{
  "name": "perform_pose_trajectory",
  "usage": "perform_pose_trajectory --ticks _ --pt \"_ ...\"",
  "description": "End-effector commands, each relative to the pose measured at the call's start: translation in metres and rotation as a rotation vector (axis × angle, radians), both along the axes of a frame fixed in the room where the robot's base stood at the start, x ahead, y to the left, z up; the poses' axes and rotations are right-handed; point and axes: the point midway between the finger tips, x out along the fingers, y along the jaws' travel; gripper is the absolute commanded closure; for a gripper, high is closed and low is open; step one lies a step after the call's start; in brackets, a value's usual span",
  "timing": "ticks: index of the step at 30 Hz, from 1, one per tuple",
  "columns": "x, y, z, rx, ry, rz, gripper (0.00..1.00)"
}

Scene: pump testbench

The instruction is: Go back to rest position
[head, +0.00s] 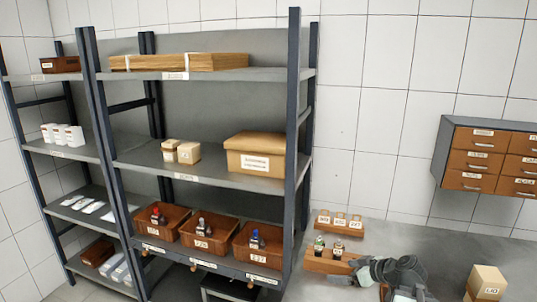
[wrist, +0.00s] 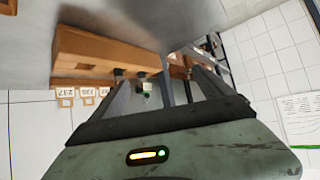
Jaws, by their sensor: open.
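My gripper (wrist: 157,80) shows in the wrist view with its two fingers spread apart and nothing between them. In the head view my arm is at the lower right, in front of a wooden holder (head: 327,264). In the wrist view the same holder (wrist: 100,48) appears upside down beyond the fingers. The fingers overlap part of it in that view; I cannot tell whether they touch it.
A shelf rack (head: 293,130) stands left of my arm, with brown bins (head: 255,262) on a low shelf. A labelled rack (head: 339,222) sits behind the holder. A small box (head: 487,283) is at the right. A drawer cabinet (head: 478,162) hangs on the wall.

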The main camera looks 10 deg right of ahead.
Motion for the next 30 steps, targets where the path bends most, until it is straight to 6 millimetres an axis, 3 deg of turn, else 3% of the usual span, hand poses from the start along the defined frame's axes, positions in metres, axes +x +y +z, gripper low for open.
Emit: perform_pose_trajectory --ticks 1,3,6,9,13,16,21,24,30 --pt "0.008 0.048 -0.009 -0.01 0.051 0.072 0.09" --pt "0.01 0.104 -0.023 -0.027 0.133 0.147 0.09" --pt "0.003 0.169 -0.041 -0.062 0.254 0.216 0.09" --pt "-0.01 0.216 -0.057 -0.107 0.371 0.245 0.09" --pt "-0.033 0.256 -0.076 -0.185 0.531 0.216 0.09" --pt "-0.051 0.256 -0.088 -0.252 0.667 0.094 0.09" --pt "-0.071 0.212 -0.096 -0.302 0.829 -0.218 0.09" --pt "-0.079 0.198 -0.097 -0.295 0.884 -0.368 0.09" --pt "-0.082 0.194 -0.097 -0.249 0.915 -0.473 0.09"
